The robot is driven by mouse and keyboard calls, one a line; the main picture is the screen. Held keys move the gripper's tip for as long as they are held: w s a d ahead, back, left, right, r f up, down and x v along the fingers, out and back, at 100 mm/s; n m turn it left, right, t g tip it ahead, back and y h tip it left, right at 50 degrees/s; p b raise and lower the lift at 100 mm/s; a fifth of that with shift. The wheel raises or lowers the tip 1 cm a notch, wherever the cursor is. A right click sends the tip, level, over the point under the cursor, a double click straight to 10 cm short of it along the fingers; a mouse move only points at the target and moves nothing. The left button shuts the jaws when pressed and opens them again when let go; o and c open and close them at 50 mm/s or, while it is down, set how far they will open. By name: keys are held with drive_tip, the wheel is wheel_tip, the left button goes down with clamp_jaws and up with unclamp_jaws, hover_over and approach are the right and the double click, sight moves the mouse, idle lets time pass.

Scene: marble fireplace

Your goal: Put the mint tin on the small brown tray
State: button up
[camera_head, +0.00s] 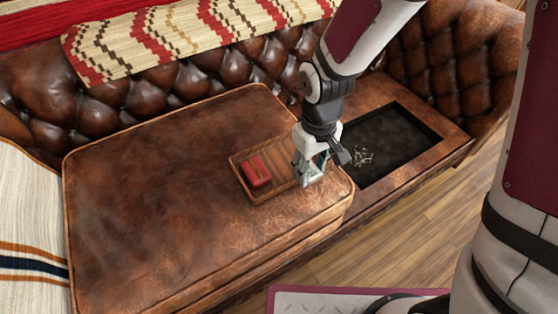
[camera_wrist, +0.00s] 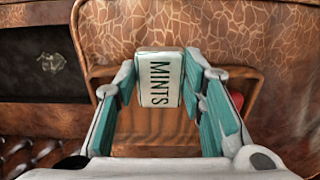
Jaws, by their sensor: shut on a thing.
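The mint tin (camera_wrist: 159,80) is a small white box with the word MINTS on its face. My gripper (camera_wrist: 161,78) is shut on it, one teal-padded finger on each side. In the head view my gripper (camera_head: 312,170) is over the right end of the small brown tray (camera_head: 281,151), and the tin is mostly hidden by the fingers. In the wrist view the tray (camera_wrist: 155,125) lies behind and around the tin. The tin overlaps the tray's edge in that view; I cannot tell whether it touches the tray.
A red object (camera_head: 256,172) lies in the left part of the tray. The tray rests on a brown leather sofa cushion (camera_head: 180,160). Right of it is a dark recess (camera_head: 395,140) with a small pale tangle inside. The cushion is clear to the left.

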drive_tip(key=b, duration=0.2)
hover_over(278, 168)
drive_tip(key=shift+d+f, duration=0.15)
drive_tip(key=shift+f, duration=0.6)
drive_tip(key=shift+f+b, duration=0.7)
drive_tip(key=shift+f, duration=0.75)
drive_tip(key=shift+f, duration=0.2)
drive_tip(key=o, duration=0.9)
drive_tip(key=shift+c, duration=0.2)
drive_tip(key=shift+r, duration=0.2)
